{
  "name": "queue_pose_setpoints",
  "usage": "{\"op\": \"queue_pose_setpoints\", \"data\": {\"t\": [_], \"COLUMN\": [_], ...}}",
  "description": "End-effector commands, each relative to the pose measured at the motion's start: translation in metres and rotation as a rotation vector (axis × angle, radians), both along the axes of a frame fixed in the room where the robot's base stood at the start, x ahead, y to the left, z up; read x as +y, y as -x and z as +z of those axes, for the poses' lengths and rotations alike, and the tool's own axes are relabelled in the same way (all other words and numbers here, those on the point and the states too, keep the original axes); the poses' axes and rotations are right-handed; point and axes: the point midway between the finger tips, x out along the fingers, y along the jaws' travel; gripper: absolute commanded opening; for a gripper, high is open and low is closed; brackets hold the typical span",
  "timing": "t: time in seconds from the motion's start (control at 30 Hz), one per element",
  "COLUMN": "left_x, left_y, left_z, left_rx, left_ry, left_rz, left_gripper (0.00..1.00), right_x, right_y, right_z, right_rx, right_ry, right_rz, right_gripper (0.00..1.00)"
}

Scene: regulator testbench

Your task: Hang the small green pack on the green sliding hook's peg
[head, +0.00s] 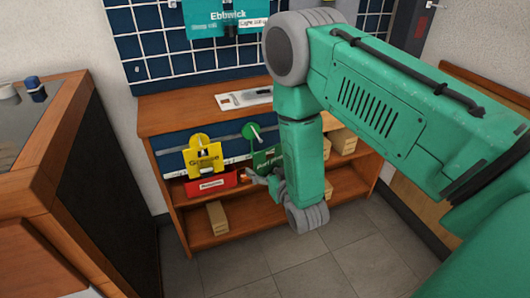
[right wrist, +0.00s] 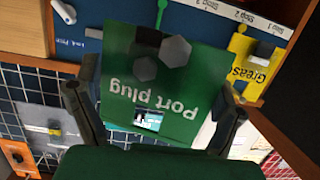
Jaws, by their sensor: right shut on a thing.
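The small green pack (head: 267,157) shows in the head view just below the green sliding hook (head: 250,132), partly hidden by my right arm. In the right wrist view the green pack (right wrist: 115,75), lettered "Port plug", appears upside down between the two dark fingers of my right gripper (right wrist: 157,105). The right gripper (head: 262,180) is shut on it. A thin green part of the hook (right wrist: 161,12) shows right beside the pack's top edge. I cannot tell whether the peg passes through the pack. My left gripper is not in view.
A yellow pack (head: 203,160) lettered "Grease" hangs on a yellow hook (head: 199,140) to the left on the same blue panel. A red bin (head: 212,184) and wooden blocks (head: 217,218) are on the shelves below. A blue grid wall (head: 160,68) rises behind the bench.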

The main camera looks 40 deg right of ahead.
Motion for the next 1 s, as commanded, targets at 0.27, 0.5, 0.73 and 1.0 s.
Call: {"op": "queue_pose_setpoints", "data": {"t": [0.27, 0.5, 0.73, 1.0], "left_x": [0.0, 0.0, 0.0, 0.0], "left_y": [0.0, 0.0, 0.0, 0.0], "left_z": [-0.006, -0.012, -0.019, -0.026], "left_rx": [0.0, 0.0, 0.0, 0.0], "left_ry": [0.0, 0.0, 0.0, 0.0], "left_rz": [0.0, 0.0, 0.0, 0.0], "left_gripper": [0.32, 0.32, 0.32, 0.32], "right_x": [-0.002, -0.005, -0.009, -0.012], "right_y": [-0.004, -0.018, -0.031, -0.047], "right_z": [-0.008, -0.009, -0.011, -0.012], "right_rx": [0.001, 0.0, 0.001, 0.0], "right_ry": [-0.001, 0.0, 0.0, 0.0], "right_rz": [0.0, 0.0, -0.001, 0.0], "right_gripper": [0.6, 0.6, 0.6, 0.6]}}
